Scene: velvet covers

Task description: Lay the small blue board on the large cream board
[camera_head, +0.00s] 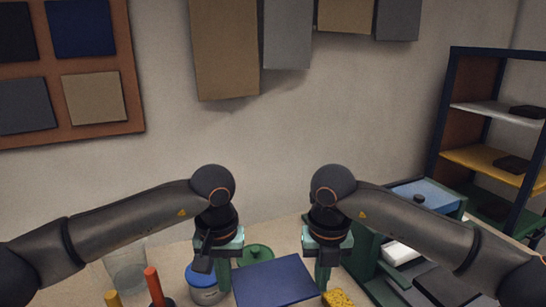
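The small blue board (275,283) lies face up at the bottom middle of the head view; its near edge is cut off by the frame. My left gripper (224,272) points down at its left edge. My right gripper (322,275) points down at its right edge. The fingers are seen nearly edge-on, so I cannot tell whether they are open, shut or touching the board. No large cream board can be made out; the pale surface around the blue board looks like the tabletop.
A green round lid (257,254) lies behind the blue board. A blue-lidded jar (204,290), a clear glass (126,266) and a red-handled tool (154,286) stand left. A yellow sponge (338,299) is at right, beside a green rack (368,262) holding objects.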

